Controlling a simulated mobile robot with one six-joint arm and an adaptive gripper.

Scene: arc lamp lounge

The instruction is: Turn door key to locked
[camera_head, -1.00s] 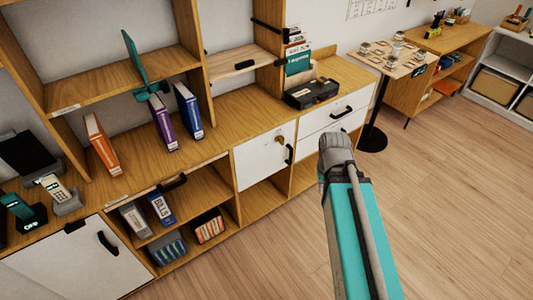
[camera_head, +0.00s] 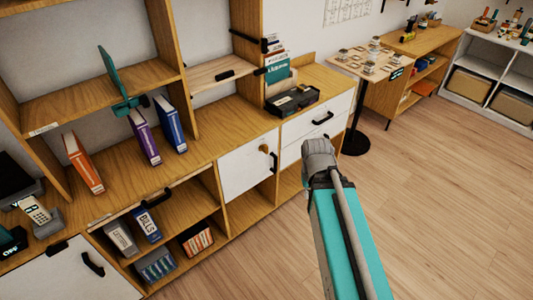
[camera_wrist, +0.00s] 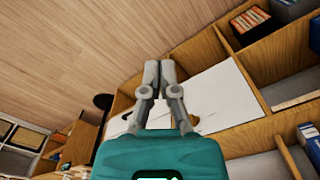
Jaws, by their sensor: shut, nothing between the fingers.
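A small brass-coloured key or lock piece (camera_head: 264,149) sits near the upper right of a white cabinet door (camera_head: 245,170), beside a black handle (camera_head: 273,162). In the wrist view, the white door (camera_wrist: 225,95) lies behind and right of my gripper (camera_wrist: 160,66), whose two grey fingers are together with nothing between them. A brownish bit (camera_wrist: 192,119) shows beside the right finger, mostly hidden, possibly the key. In the head view, my arm reaches up right of the door, and its fingers are hidden. I cannot tell the key's angle.
Open shelves with binders (camera_head: 148,225) lie to the left. A round-based table (camera_head: 355,142) stands behind; the wooden floor (camera_head: 440,190) at right is clear.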

